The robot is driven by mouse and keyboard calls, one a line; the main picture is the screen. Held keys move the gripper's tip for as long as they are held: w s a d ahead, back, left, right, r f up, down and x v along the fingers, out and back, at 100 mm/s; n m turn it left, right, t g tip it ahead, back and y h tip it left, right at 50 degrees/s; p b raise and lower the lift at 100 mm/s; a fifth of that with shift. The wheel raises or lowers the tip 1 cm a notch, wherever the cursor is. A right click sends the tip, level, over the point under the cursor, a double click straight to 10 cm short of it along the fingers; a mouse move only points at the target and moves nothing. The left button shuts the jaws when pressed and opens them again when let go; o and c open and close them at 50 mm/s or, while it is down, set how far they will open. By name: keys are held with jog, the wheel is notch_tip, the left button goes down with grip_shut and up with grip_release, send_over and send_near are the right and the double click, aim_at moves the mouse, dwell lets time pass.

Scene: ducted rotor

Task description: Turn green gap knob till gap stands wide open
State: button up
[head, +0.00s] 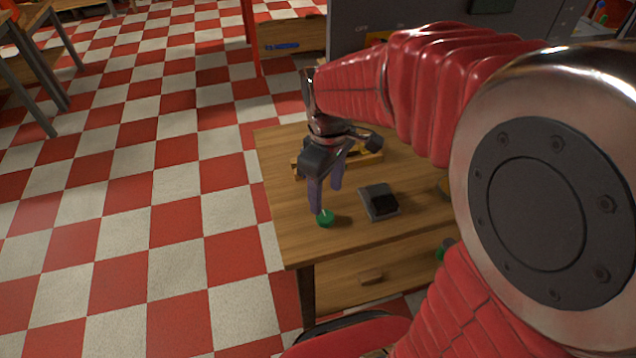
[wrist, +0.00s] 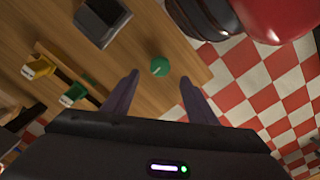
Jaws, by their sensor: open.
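The green knob (head: 325,217) sits on the wooden table top near its front left corner. It has a small pale pointer mark. In the wrist view the green knob (wrist: 160,67) lies ahead of my fingertips, between their lines and nearer the left finger. My gripper (head: 325,197) is open and empty, its two purple fingers pointing down over the knob. In the wrist view my gripper (wrist: 158,78) shows both fingers spread apart, with no visible contact on the knob. The gap that the knob sets cannot be made out.
A dark square block (head: 380,201) on a grey base stands right of the knob. The wooden table (head: 285,225) has a drawer in front. In the wrist view a yellow piece (wrist: 38,68) and a green piece (wrist: 73,94) stand left of my fingers. Checkered floor lies left.

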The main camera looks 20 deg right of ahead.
aim_at(325, 216)
notch_tip(325, 216, down, 8)
jog(key=shift+r, duration=0.1)
dwell(0.4)
